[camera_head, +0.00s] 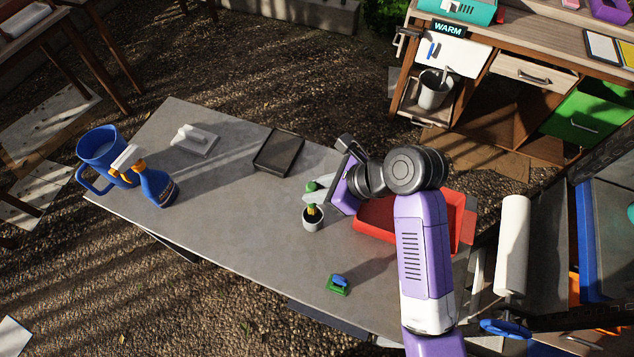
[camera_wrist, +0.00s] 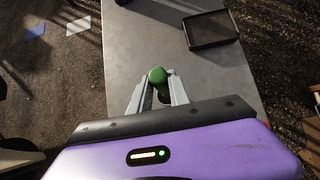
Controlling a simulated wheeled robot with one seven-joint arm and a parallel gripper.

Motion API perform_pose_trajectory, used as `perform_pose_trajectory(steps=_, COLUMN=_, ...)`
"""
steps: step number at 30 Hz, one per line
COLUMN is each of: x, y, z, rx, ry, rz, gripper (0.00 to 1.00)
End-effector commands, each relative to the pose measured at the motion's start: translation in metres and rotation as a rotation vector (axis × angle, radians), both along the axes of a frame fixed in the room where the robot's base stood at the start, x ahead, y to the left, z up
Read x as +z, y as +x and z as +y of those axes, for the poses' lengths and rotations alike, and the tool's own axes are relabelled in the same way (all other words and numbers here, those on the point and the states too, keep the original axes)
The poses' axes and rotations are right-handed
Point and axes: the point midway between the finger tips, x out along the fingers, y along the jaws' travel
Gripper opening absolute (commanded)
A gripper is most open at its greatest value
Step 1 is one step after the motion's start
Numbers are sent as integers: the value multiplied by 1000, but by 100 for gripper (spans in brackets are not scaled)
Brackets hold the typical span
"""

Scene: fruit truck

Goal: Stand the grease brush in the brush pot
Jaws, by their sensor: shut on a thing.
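The grease brush (camera_head: 311,186) has a green, rounded handle end and is roughly upright. My gripper (camera_head: 313,194) is shut on its handle, with a grey finger on each side. The brush pot (camera_head: 313,222) is a small pale pot with a dark inside, standing on the grey table directly below my gripper. The yellow-green lower part of the brush shows within the pot's mouth; whether it touches the bottom is hidden. In the wrist view, the brush's green end (camera_wrist: 157,75) shows between my fingertips, and the fingers hide most of the pot.
A red tray (camera_head: 378,235) lies right of the pot, partly under my arm. A black tray (camera_head: 278,152) lies behind on the table (camera_head: 230,210). A green scrubber with a blue handle (camera_head: 338,284) lies in front. A blue spray bottle (camera_head: 157,186) and blue jug (camera_head: 100,148) stand left.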

Motion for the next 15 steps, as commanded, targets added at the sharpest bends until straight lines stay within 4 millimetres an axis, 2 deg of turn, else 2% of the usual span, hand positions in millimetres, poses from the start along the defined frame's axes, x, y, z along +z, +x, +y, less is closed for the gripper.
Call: perform_pose_trajectory(steps=15, x=-39, y=-1, z=0, rx=-1, ry=0, rz=2, gripper=0)
